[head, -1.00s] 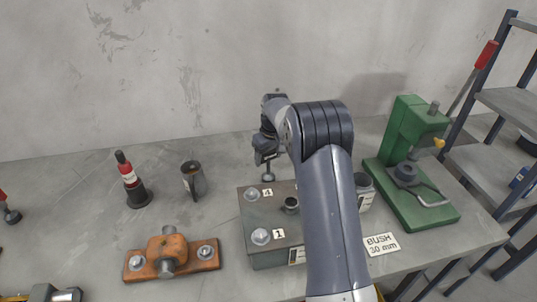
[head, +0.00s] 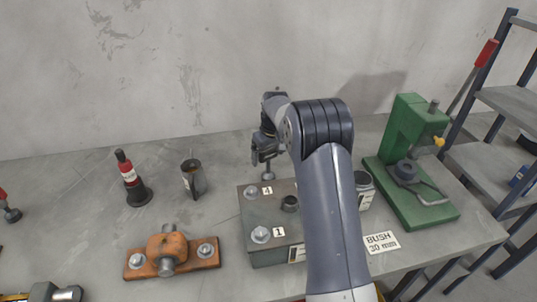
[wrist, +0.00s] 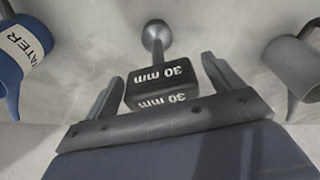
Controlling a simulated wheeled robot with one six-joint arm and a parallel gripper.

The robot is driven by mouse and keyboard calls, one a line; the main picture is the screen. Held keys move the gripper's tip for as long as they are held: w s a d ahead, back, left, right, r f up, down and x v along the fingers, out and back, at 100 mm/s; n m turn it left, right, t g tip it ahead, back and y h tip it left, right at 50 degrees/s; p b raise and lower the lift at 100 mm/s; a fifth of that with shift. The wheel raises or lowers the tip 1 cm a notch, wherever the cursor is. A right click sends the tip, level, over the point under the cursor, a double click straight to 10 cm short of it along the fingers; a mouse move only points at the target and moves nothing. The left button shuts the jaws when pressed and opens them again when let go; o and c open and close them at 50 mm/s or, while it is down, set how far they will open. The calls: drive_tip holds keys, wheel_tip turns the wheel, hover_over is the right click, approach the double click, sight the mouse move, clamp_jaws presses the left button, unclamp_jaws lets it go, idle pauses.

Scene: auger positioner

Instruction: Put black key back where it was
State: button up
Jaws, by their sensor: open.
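The black key has a dark block-shaped head (wrist: 162,82) marked "30 mm" and a silver shaft with a round end (wrist: 157,32), seen in the wrist view. My gripper (wrist: 160,70) is open, with one finger on each side of the black head and visible gaps beside it. In the head view my gripper (head: 264,155) is behind the grey block (head: 270,219), low over the bench. A grey round end of the key (head: 269,176) shows under it, and the rest is hidden by my gripper. Whether the key touches the bench is unclear.
The grey block carries bolts labelled 4 and 1 and a bush (head: 290,203). An orange clamp (head: 170,253) lies in front. A green press (head: 411,160) stands right. A WATER-labelled blue container (wrist: 22,45) shows in the wrist view.

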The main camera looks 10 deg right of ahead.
wheel_tip(320, 180, up, 12)
drive_tip(key=s+b, duration=0.1)
drive_tip(key=shift+s+d+f, duration=0.15)
drive_tip(key=shift+s+d, duration=0.25)
drive_tip(key=f, duration=0.4)
drive_tip(key=w+f, duration=0.1)
drive_tip(key=f, duration=0.3)
drive_tip(key=f+p, duration=0.1)
drive_tip(key=f, duration=0.3)
drive_tip(key=shift+w+a+f, duration=0.1)
drive_tip(key=shift+w+a, duration=0.3)
drive_tip(key=shift+r+b, duration=0.35)
drive_tip(key=shift+r, duration=1.55)
